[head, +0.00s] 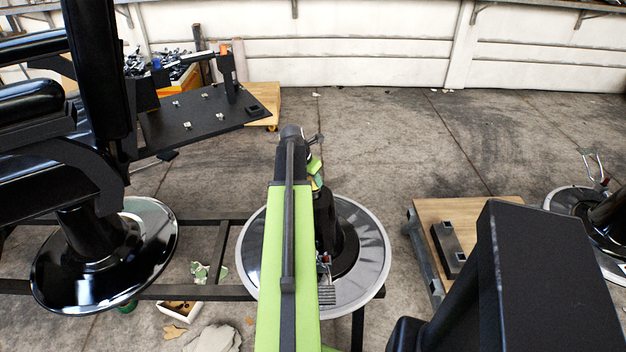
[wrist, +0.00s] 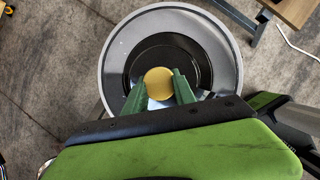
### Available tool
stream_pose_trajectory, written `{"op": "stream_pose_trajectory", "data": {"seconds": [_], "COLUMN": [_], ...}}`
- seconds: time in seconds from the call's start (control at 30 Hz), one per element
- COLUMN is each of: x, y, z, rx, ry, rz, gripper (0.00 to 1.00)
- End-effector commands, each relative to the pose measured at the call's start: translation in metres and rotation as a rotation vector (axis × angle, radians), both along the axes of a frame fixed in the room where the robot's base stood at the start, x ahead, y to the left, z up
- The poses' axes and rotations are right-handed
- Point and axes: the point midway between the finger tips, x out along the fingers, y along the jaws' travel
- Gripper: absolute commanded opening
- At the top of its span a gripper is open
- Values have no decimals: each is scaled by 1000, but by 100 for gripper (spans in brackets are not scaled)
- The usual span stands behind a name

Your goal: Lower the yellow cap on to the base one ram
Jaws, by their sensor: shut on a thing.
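The yellow cap (wrist: 159,80) is between the green fingertips of my gripper (wrist: 160,86) in the wrist view, and the gripper is shut on it. Below it is the round base (wrist: 116,48), with a wide silver-grey rim and a dark centre. In the head view the base (head: 373,250) stands at the middle, and its black ram (head: 325,222) rises upright, partly hidden by my green arm. A small bit of the cap (head: 317,184) shows at the top of the ram. I cannot tell whether the cap touches the ram.
A black barber chair on a shiny round base (head: 60,270) stands at the left. A wooden board (head: 470,208) with a dark block (head: 447,250) lies at the right. Another round base (head: 570,200) is at the far right. A dark plate (head: 200,122) stands at the back left.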

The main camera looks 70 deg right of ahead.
Motion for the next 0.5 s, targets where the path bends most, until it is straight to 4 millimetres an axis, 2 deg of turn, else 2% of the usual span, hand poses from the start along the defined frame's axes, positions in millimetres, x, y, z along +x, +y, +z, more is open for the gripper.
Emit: {"op": "stream_pose_trajectory", "data": {"seconds": [0.5], "x": [0], "y": [0], "z": [-9], "rx": [0], "ry": [0], "rz": [0], "gripper": [0]}}
